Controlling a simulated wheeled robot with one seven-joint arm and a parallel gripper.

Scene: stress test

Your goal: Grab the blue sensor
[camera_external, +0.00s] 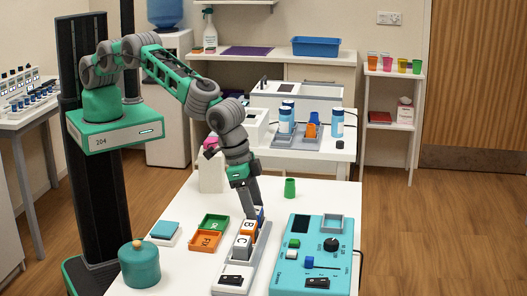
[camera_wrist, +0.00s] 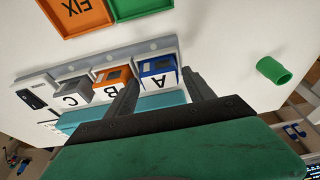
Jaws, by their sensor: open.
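The blue sensor (camera_wrist: 157,68), a block with a white face marked A, stands at the end of a light grey rack (camera_wrist: 143,50). The orange sensor B (camera_wrist: 112,76) and grey sensor C (camera_wrist: 72,93) stand beside it in a row. My gripper (camera_wrist: 160,80) is open, with one finger on each side of the blue sensor in the wrist view; I cannot tell whether they touch it. In the external view my gripper (camera_external: 254,212) points down at the rack's far end and partly hides the blue sensor (camera_external: 261,215).
Left of the rack lie an orange FIX tray (camera_external: 204,241), a green tray (camera_external: 213,222) and a teal pot (camera_external: 139,265). A teal test device (camera_external: 313,252) stands close on the right. A green cup (camera_external: 290,187) stands behind, with clear table around it.

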